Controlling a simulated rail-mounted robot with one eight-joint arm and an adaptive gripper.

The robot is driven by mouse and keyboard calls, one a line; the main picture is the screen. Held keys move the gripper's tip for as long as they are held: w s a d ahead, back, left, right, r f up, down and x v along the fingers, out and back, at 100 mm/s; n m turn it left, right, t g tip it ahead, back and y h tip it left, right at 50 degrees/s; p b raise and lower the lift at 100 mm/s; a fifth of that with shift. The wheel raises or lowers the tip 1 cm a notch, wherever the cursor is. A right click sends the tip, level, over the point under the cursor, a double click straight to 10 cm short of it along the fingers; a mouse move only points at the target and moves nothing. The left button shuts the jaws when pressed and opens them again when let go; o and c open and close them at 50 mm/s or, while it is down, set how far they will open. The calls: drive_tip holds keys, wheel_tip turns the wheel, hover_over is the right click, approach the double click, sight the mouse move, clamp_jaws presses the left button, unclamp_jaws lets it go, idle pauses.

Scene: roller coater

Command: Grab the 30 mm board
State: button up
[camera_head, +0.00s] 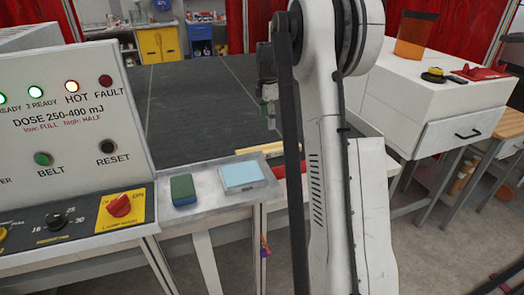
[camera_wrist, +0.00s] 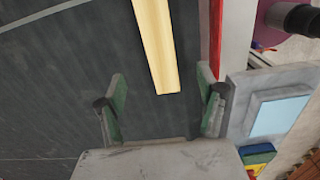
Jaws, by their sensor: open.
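A pale yellow wooden board (camera_wrist: 157,45) lies on the dark belt surface (camera_wrist: 60,80) in the wrist view. Its near end lies ahead of my gripper (camera_wrist: 162,98), between the lines of the two green fingers. The fingers are spread apart with nothing between them. In the head view, part of a yellow board (camera_head: 250,151) shows at the near edge of the dark belt, and my arm hides the rest. No marking shows the board's thickness.
A metal shelf (camera_head: 215,198) holds a green and blue block (camera_head: 183,190) and a light blue pad (camera_head: 243,175). A red bar (camera_wrist: 215,40) runs beside the board. The control panel (camera_head: 70,120) stands at left, a white cabinet (camera_head: 430,100) at right. The belt is mostly clear.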

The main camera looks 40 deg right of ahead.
drive_tip(key=f, duration=0.1)
hover_over(269, 148)
drive_tip(key=f, duration=0.8)
drive_tip(key=shift+w+f+p, duration=0.1)
drive_tip(key=shift+w+p, duration=0.1)
drive_tip(key=shift+p, duration=0.1)
drive_tip(key=shift+s+d+f+p, duration=0.1)
drive_tip(key=shift+f+p, duration=0.15)
drive_tip(key=shift+f, duration=1.1)
drive_tip(key=shift+s+f+p, duration=0.1)
drive_tip(key=shift+f+p, duration=0.1)
drive_tip(key=shift+f, duration=1.15)
drive_tip(key=c, duration=1.4)
drive_tip(key=shift+r, duration=0.1)
